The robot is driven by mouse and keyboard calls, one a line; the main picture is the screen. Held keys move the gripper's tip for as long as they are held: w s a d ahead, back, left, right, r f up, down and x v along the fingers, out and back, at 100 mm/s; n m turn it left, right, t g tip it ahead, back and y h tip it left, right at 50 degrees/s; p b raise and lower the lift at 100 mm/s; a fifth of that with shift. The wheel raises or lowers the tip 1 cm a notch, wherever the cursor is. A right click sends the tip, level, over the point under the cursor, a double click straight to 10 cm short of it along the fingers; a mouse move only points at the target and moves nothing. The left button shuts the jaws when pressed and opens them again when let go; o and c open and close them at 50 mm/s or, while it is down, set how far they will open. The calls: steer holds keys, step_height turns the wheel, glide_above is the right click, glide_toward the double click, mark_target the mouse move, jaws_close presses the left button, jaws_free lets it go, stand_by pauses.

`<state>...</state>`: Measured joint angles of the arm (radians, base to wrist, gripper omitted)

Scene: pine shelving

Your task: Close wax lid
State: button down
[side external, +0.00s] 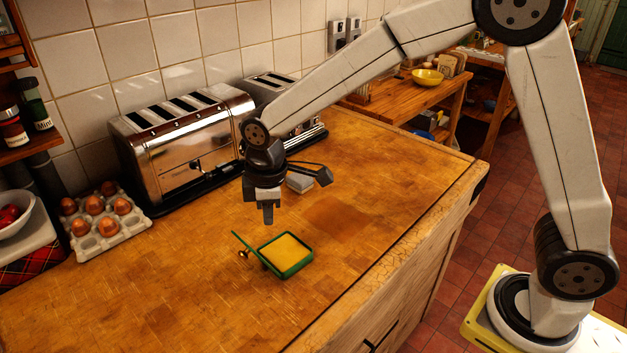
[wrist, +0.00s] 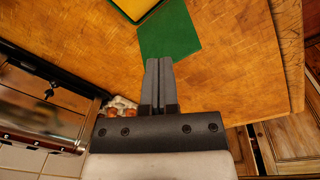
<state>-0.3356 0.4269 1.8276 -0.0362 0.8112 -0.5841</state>
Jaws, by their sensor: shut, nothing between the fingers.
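A small green box (side external: 300,268) filled with yellow wax (side external: 285,250) sits on the wooden counter in the side view. Its thin green lid (side external: 246,244) stands open and tilted on the left side of the box. In the wrist view the lid (wrist: 171,32) shows as a green square, with the yellow wax (wrist: 136,7) cut off at the top edge. My gripper (side external: 268,219) is shut and empty, pointing down above the counter, behind the box. In the wrist view its fingertips (wrist: 158,62) appear close to the lid's lower edge; I cannot tell whether they touch.
Shiny toasters (side external: 185,145) line the tiled wall behind. An egg carton (side external: 105,225) stands at the left. A small pale block (side external: 299,184) lies behind my gripper. The counter (side external: 200,300) is clear in front of and right of the box.

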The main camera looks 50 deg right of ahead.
steer(key=w+a+n, duration=0.3)
steer(key=a+n, duration=0.3)
steer(key=a, duration=0.5)
steer(key=shift+a+r+g+h, duration=0.25)
steer(key=shift+a+g+h, duration=0.05)
steer(key=shift+g, duration=0.1)
steer(key=shift+w, duration=0.1)
steer(key=f, duration=1)
steer(key=shift+w+d, duration=0.1)
steer(key=shift+d, duration=0.2)
steer(key=shift+s+d+r, duration=0.1)
steer(key=shift+d+r, duration=0.15)
steer(key=shift+d, duration=0.35)
steer(key=shift+s+d+r, duration=0.1)
steer(key=shift+d+r, duration=0.2)
steer(key=shift+d, duration=0.35)
steer(key=shift+d+r, duration=0.25)
steer(key=shift+d, duration=0.35)
